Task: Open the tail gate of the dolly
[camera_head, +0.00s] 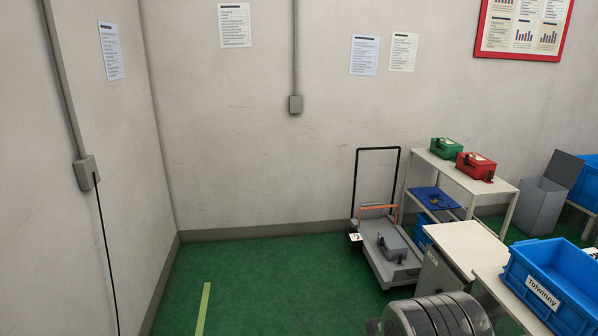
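The dolly (374,236) stands on the green floor right of centre, near the back wall. It has a grey flat bed and a tall black push handle (356,180) at its far end. An orange bar (378,207) runs across near the handle. A grey box-like device (396,247) lies on the bed. A small white label shows at the dolly's left side. I cannot tell which part is the tail gate, or whether it is open or shut. The dolly's near right part is partly hidden by a worktable. My gripper is not in view.
A white shelf table (505,187) with a green case (446,147) and a red case (476,165) stands right of the dolly. A worktable (468,245) and a blue crate (570,290) fill the lower right. The green floor left of the dolly is clear.

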